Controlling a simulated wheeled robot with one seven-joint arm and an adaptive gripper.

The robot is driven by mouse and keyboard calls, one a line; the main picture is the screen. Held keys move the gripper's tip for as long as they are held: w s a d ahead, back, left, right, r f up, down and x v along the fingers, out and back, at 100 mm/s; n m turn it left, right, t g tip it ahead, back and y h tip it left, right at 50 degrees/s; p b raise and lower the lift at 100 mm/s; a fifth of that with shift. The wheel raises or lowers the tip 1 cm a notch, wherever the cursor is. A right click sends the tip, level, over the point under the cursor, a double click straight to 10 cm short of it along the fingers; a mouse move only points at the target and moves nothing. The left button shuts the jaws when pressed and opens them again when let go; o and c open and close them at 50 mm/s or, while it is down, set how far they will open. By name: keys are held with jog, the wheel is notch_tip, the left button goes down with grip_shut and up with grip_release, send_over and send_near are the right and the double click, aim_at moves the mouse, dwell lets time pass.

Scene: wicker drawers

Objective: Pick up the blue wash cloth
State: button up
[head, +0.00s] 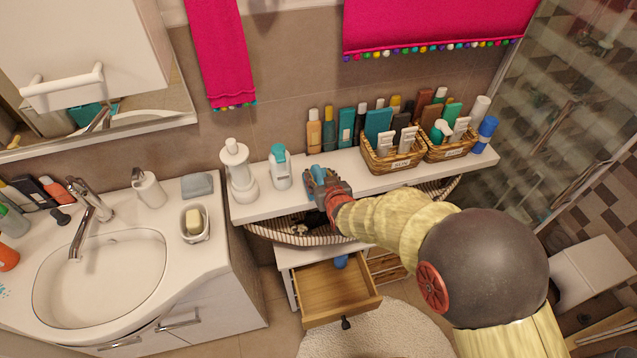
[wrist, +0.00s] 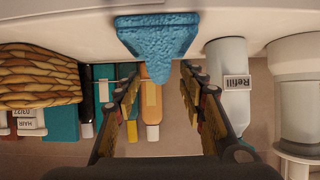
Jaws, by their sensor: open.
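The blue wash cloth (wrist: 157,42) is textured and crumpled on the white shelf. In the wrist view, which looks upside down, it narrows to a tip that points between my fingers. In the head view a little of the blue cloth (head: 318,171) shows at my gripper, which hides the rest. My gripper (head: 320,182) is open over the shelf's front part. In the wrist view my gripper (wrist: 160,82) has one finger on each side of the cloth's tip. I cannot tell whether they touch it.
A white bottle (head: 280,167) and a white dispenser (head: 238,170) stand left of my gripper. Wicker baskets (head: 392,157) with bottles stand to the right, and several bottles line the wall. An open wooden drawer (head: 325,290) is below. A grey-blue folded cloth (head: 197,185) lies by the sink.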

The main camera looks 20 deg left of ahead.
jog(key=shift+x, duration=1.15)
jog(key=c, duration=0.3)
grip_shut()
